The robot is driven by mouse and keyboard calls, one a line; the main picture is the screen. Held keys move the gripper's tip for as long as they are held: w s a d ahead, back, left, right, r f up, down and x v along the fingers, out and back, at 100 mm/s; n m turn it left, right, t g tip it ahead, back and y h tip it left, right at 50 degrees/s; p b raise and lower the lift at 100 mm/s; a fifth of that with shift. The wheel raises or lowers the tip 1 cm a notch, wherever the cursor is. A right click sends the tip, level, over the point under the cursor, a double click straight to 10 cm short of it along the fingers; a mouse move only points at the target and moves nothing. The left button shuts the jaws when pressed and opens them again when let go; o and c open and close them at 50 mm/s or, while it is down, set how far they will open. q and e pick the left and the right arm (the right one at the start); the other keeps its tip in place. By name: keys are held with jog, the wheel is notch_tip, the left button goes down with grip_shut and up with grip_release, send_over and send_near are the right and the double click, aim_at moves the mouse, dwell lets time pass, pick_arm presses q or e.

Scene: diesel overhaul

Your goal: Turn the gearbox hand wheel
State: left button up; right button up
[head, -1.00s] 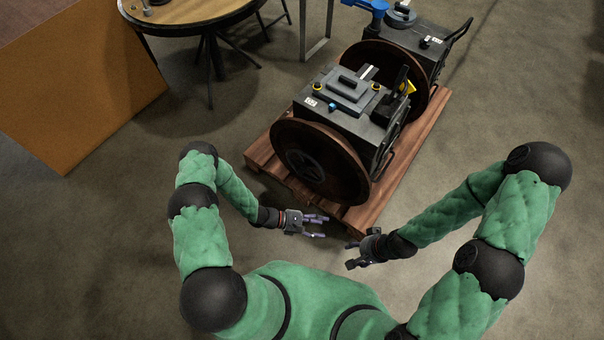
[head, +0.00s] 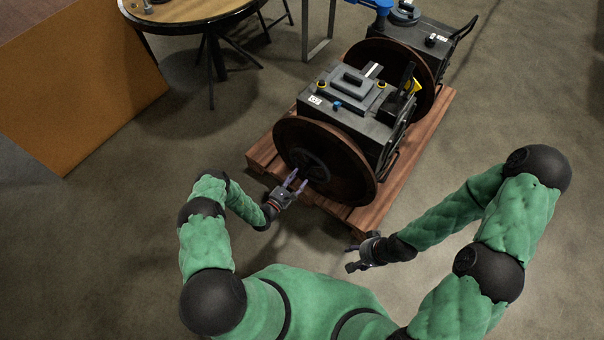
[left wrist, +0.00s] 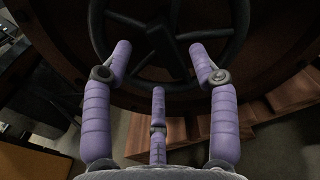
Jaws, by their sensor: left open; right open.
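The gearbox hand wheel (head: 308,167) is a small black spoked wheel at the centre of a large brown disc (head: 348,172) on the near face of the dark gearbox (head: 350,97). In the left wrist view the hand wheel (left wrist: 170,72) fills the upper middle, partly cut off by the top edge. My left gripper (head: 296,181) is open and empty, with its purple fingers pointing at the wheel's lower part. In the left wrist view its fingertips (left wrist: 161,50) overlap the lower rim; contact cannot be told. My right gripper (head: 352,257) is open and empty, low in front of the pallet.
The gearbox stands on a reddish wooden pallet (head: 363,218). A second similar machine (head: 425,50) is behind it. A round table (head: 188,13) stands at the back left and a large orange-brown panel (head: 80,90) at the left. The floor between is clear.

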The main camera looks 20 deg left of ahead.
aim_at(303, 171)
pick_arm(q)
jog(key=shift+b+x, duration=0.5)
jog(key=shift+x, duration=1.5)
grip_shut()
